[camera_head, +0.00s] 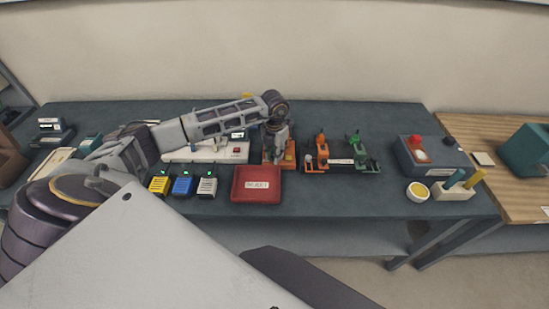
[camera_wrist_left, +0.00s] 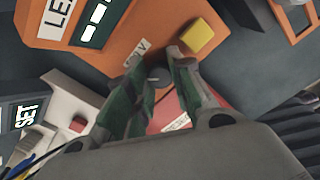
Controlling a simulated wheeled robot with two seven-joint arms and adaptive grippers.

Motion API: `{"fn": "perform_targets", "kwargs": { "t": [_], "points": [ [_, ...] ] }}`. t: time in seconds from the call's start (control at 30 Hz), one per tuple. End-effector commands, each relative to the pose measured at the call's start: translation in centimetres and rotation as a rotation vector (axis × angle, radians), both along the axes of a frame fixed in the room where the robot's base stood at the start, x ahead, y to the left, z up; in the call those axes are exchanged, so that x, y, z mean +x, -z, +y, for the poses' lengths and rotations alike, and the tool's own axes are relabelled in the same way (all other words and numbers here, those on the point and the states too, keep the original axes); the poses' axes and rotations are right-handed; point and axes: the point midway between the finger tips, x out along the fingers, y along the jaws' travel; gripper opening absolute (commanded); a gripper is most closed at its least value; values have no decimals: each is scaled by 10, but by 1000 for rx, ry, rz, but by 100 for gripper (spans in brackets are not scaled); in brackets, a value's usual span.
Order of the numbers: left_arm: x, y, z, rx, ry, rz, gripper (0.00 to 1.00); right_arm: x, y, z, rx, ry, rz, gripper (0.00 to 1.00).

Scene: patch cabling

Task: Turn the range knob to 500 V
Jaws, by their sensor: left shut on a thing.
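The orange tester (camera_head: 289,158) sits on the dark bench, behind the red tray, mostly covered by my left arm in the head view. In the left wrist view the tester's orange face (camera_wrist_left: 135,22) shows a display, a label starting "LE" and a yellow button (camera_wrist_left: 199,35). My left gripper (camera_head: 273,158) points down at the tester. In the left wrist view its fingers (camera_wrist_left: 158,76) are closed on the dark range knob (camera_wrist_left: 157,74). A small "V" marking shows beside the knob, but the setting is not readable. My right gripper is not in view.
The red tray (camera_head: 257,196) lies just in front of the tester. A white panel (camera_head: 210,154) and yellow, blue and grey blocks are to its left. An orange and green clamp fixture (camera_head: 340,165) stands close on the right. A grey box (camera_head: 432,158) stands farther right.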

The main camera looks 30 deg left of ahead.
Motion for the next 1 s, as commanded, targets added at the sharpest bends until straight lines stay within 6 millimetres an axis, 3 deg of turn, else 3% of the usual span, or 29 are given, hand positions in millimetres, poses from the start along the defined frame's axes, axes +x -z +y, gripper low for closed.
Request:
{"fn": "perform_targets", "kwargs": {
  "t": [0.57, 1.0],
  "points": [
    [2, 0, 1, 2, 481, -8, 0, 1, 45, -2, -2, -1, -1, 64],
    [2, -1, 1, 2, 759, -6, 0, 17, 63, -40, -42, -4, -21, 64]
  ]
}}
